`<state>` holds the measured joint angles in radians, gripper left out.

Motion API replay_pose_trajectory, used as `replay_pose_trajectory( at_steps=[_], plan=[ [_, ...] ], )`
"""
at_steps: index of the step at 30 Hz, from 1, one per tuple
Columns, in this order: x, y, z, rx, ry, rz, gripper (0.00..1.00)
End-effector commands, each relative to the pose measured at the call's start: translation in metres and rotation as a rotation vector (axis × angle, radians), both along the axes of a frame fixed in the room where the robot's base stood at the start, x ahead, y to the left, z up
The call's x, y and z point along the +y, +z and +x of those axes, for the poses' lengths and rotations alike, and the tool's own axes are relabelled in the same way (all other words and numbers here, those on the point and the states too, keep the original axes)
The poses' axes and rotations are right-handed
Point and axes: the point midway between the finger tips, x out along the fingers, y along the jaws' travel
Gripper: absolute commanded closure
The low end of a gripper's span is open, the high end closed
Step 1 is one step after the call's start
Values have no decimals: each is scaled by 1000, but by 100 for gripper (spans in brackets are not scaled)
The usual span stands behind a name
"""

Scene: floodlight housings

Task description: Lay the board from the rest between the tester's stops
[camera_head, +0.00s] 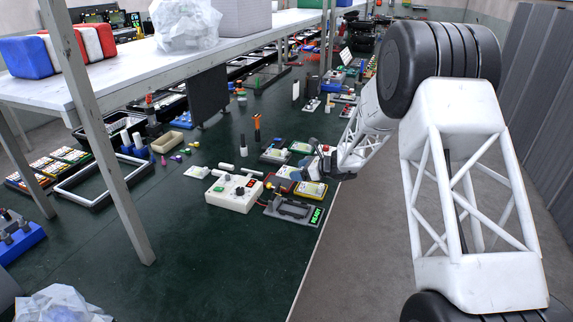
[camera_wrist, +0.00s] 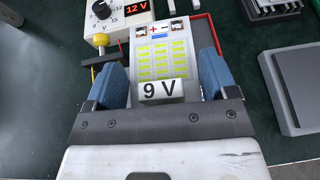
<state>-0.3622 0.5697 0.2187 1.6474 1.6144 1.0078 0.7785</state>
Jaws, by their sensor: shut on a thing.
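In the wrist view, my gripper (camera_wrist: 163,75) has its two blue fingers shut on the long edges of a board (camera_wrist: 160,48). The board is pale with rows of yellow-green cells, plus and minus marks at its far end and a "9 V" label at its near end. A white box with a dial and a red "12 V" display (camera_wrist: 125,14) stands beyond it to the left. It also shows in the head view (camera_head: 233,192). I cannot tell which part is the rest, and the stops are not clear. In the head view, the gripper is small and partly hidden by my arm.
A red-edged base (camera_wrist: 207,36) shows beside and under the board; contact is unclear. A grey block (camera_wrist: 294,88) stands to the right. In the head view, a dark fixture with a green display (camera_head: 294,211) sits at the table's edge. Other boards (camera_head: 312,190) crowd nearby.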

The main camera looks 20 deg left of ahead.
Motion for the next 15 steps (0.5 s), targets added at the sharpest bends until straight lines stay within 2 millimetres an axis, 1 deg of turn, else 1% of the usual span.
replay_pose_trajectory(
  at_steps=[1,3,5,8,9,12,15],
  plan=[
    [-11,0,-5,1,-4,0,45],
    [-23,1,-11,1,-8,1,45],
    [-33,-1,-17,2,-11,0,45],
    [-43,-4,-32,2,-4,0,45],
    [-41,-9,-41,3,7,-1,45],
    [-40,-15,-58,3,27,0,45],
    [-40,-19,-71,1,42,0,45]
  ],
)
